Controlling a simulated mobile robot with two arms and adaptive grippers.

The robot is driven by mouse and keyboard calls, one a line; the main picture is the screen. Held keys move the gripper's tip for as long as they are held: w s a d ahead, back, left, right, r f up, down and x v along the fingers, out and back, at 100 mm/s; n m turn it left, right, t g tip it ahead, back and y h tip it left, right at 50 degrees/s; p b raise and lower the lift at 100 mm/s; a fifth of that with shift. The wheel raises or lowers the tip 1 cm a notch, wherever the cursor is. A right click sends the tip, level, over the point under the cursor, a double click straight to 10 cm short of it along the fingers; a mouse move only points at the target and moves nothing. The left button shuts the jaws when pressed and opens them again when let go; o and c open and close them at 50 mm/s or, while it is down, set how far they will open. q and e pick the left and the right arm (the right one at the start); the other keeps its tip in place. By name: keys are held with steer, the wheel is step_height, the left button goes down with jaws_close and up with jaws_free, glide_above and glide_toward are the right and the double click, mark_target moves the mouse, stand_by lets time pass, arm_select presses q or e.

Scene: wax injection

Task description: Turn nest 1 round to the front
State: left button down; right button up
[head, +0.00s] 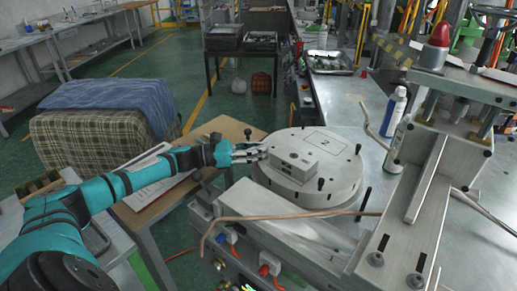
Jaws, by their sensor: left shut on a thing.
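A round pale grey turntable (335,190) sits on the machine bench in the middle of the head view. A grey metal block (296,166) with small dark holes lies on its near left part. A flat square outline with a small mark (325,140) shows on its far right part. I cannot read which nest is which. Black pegs stand on the turntable, one at the front (320,184) and one at the right (358,149). My left gripper (262,153) is shut at the turntable's left edge, beside the block, apparently on a peg hidden by the fingers. My right gripper is not in view.
A press frame (425,190) with a red lamp (440,34) stands at the right. A copper-coloured rod (290,217) crosses in front of the turntable. A spray bottle (393,113) stands behind right. A wooden table (230,128) with papers lies under my left arm.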

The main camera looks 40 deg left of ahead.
arm_select(q)
steer(key=shift+s+d+f+b, duration=0.2)
steer(key=shift+s+d+b, duration=0.05)
steer(key=shift+s+b, duration=0.1)
steer(key=shift+s+d+r, duration=0.2)
steer(key=shift+s, duration=0.05)
steer(key=c, duration=1.3)
jaws_free()
steer(key=v, duration=1.2)
